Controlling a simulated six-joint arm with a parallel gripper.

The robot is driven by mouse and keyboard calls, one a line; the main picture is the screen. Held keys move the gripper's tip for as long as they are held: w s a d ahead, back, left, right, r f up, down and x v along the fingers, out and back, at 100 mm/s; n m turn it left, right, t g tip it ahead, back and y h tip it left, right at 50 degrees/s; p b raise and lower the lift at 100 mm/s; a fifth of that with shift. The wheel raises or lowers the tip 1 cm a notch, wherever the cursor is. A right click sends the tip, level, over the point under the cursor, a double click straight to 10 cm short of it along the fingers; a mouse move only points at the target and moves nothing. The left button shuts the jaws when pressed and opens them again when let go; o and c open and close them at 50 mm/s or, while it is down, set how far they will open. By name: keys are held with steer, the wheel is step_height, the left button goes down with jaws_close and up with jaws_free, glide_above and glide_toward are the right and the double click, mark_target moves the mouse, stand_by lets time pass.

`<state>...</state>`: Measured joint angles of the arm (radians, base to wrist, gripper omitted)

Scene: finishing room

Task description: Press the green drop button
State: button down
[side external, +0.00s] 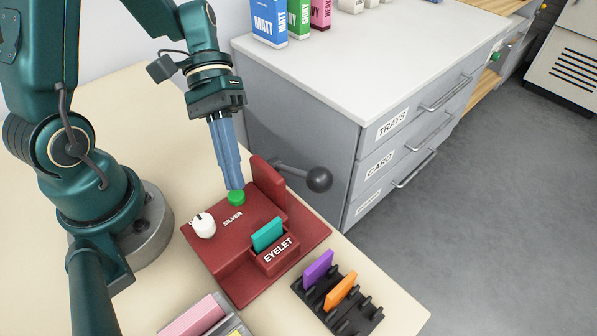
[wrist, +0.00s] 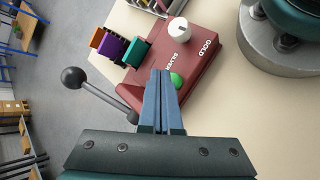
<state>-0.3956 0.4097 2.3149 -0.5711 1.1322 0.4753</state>
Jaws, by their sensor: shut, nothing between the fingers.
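The green drop button (side external: 237,197) is a small round dome on top of the dark red eyelet machine (side external: 219,262). In the wrist view the green button (wrist: 177,79) shows just right of my fingertips. My gripper (side external: 235,186) is shut and empty, its blue fingers pointing down. In the side view the fingertips overlap the button's upper edge. In the wrist view my gripper (wrist: 160,74) lies beside the button. I cannot tell whether the tips touch it. A white knob (side external: 204,225) sits beside the "SILVER" label. A teal card (side external: 267,234) stands in the slot marked "EYELET".
A lever with a dark ball (side external: 319,179) sticks out from the machine's far side, close to my fingers. A black rack (side external: 340,305) holds a purple and an orange card. A grey drawer cabinet (side external: 350,130) stands behind. Pink cards (side external: 190,317) lie in a tray in front.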

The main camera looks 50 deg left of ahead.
steer(key=shift+f, duration=0.1)
stand_by(0.6)
steer(key=shift+f, duration=0.35)
steer(key=shift+f, duration=0.45)
stand_by(0.7)
steer(key=shift+r, duration=0.95)
steer(key=shift+r, duration=2.5)
